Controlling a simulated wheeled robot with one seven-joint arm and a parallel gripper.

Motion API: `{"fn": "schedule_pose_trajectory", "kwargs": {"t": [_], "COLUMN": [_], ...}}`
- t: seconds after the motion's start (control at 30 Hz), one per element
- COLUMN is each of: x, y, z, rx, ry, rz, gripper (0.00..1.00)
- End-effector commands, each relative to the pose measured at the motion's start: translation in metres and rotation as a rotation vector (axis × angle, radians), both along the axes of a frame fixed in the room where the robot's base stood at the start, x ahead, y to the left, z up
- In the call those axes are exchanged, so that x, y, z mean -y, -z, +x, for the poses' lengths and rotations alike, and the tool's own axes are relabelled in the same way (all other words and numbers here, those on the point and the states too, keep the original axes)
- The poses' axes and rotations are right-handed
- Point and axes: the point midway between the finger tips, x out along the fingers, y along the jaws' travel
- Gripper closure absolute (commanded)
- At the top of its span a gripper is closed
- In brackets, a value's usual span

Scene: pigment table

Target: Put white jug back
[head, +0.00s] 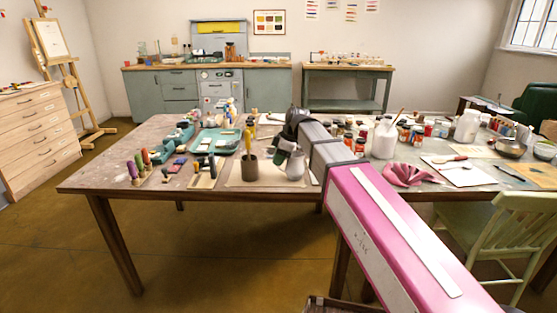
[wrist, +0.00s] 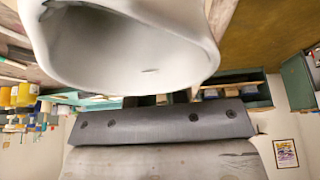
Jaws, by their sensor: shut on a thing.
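A white jug (head: 295,168) is at my gripper (head: 283,150), over or on a pale board (head: 238,181) near the table's front edge. I cannot tell whether its base touches the board. In the wrist view the white jug (wrist: 140,50) fills the top, close in front of the grey gripper body, with its wide mouth showing. My gripper is shut on it; the fingertips are mostly hidden. Another white jug (head: 384,140) stands further right among jars, and a further white vessel (head: 467,126) stands beyond it.
A dark cup with yellow-handled tools (head: 250,170) stands just left of the held jug. A teal tray (head: 228,149) and several small tools lie further left. Jars (head: 360,146), a pink fan-shaped thing (head: 408,174) and paper (head: 455,172) crowd the right. The front-left tabletop (head: 95,180) is clear.

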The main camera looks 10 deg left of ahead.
Motion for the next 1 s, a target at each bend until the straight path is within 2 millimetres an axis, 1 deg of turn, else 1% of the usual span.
{"fn": "schedule_pose_trajectory", "kwargs": {"t": [0.2, 0.23, 0.27, 0.3, 0.57, 0.67, 0.83, 1.0], "x": [0.000, 0.000, 0.000, 0.000, 0.000, 0.000, 0.008, 0.019], "y": [0.003, 0.002, 0.002, 0.002, 0.002, -0.002, -0.020, -0.049], "z": [0.000, 0.000, 0.000, 0.000, 0.000, 0.000, 0.002, 0.004], "rx": [0.000, 0.000, 0.000, 0.000, 0.000, 0.000, 0.002, 0.002], "ry": [0.000, 0.000, 0.000, 0.000, 0.000, 0.000, 0.001, 0.001], "rz": [0.000, 0.000, 0.000, 0.000, 0.000, 0.000, 0.000, 0.000], "gripper": [1.00, 0.76, 0.66, 0.60, 0.60, 0.60, 0.60, 0.60]}}
